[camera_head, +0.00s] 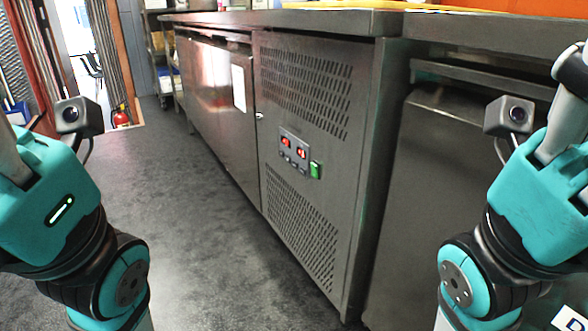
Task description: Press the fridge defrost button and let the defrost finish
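The steel under-counter fridge (347,215) stands in the middle of the view, with perforated vents above and below its controls. A small control panel (294,150) on its front carries two red lit displays and small buttons below them. A green lit switch (315,170) sits at the panel's right end. The button labels are too small to read. My arms show at the left and right edges, both apart from the fridge. The fingers of both grippers are out of view.
A steel counter top (300,20) runs above the fridge. Another steel cabinet (430,200) stands to the right. The grey floor (190,220) in front is clear.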

